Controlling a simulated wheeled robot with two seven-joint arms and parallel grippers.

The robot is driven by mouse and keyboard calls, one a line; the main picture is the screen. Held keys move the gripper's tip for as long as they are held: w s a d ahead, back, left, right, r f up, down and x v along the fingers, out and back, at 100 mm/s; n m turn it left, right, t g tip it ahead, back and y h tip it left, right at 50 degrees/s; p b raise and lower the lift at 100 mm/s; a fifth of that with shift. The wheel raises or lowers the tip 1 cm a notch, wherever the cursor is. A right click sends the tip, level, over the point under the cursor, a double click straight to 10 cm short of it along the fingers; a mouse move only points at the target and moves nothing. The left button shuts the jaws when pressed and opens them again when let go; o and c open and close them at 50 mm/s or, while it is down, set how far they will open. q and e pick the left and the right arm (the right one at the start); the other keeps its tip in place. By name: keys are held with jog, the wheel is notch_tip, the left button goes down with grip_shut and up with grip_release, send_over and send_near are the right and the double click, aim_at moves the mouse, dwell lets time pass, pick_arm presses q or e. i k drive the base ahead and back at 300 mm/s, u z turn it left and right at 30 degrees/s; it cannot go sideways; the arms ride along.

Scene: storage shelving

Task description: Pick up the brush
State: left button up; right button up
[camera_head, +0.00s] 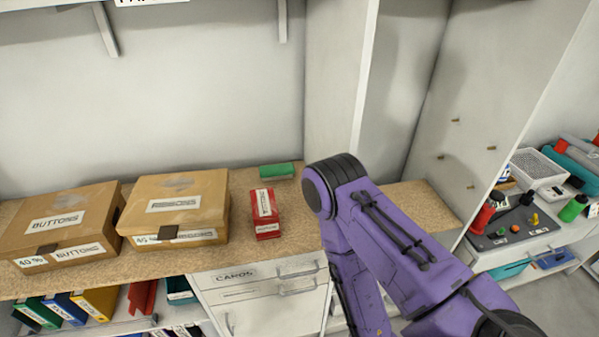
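I cannot make out a brush anywhere in the head view. One purple arm of mine comes in from the lower right, bends at a dark joint near the middle, and runs down past the bottom edge. Its gripper is out of the picture. My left arm and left gripper are not in view. The arm hides part of the wooden counter (404,203) and of the drawers below it.
White drawers (262,291) and binders (99,300) are below. A cluttered shelf (528,237) is at right.

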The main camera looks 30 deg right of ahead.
aim_at(283, 171)
jog(key=z, duration=0.8)
